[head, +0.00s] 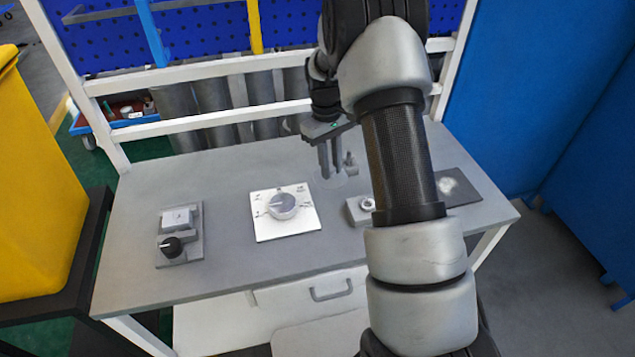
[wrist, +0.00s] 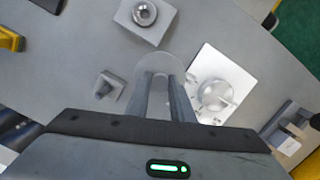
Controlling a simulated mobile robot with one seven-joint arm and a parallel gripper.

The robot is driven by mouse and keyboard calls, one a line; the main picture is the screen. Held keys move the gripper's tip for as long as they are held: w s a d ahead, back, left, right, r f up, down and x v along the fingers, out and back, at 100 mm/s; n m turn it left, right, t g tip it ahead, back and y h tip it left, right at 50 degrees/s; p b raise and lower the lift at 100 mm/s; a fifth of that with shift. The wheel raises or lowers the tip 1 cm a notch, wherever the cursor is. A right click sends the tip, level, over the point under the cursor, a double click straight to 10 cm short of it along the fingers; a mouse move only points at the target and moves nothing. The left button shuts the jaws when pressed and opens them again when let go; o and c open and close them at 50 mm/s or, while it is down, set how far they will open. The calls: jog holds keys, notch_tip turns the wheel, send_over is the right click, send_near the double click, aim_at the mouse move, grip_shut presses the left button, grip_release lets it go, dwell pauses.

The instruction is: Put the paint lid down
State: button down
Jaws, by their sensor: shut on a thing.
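The paint lid appears to be the thin, pale grey disc (head: 341,181) at my fingertips, low over the grey table or on it. Its colour nearly matches the tabletop. In the wrist view the disc (wrist: 160,58) shows beyond the fingers. My gripper (head: 329,174) points down at the back of the table and is shut on the disc. Both fingers also show in the wrist view (wrist: 162,84), with a gap between them. I cannot tell whether the disc touches the table.
A white plate with a round dial (head: 283,207) lies left of my gripper. A small grey block (wrist: 108,86) stands close by. A block with a silver knob (wrist: 144,14) is near the front. A dark square (head: 459,187) lies right, a switch box (head: 179,235) left.

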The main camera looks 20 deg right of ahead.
notch_tip(320, 180, down, 8)
jog(key=shift+r, duration=0.25)
jog(key=shift+f, duration=0.2)
jog(key=c, duration=1.5)
grip_release()
jog(key=shift+r, duration=0.1)
jog(key=shift+c, duration=0.2)
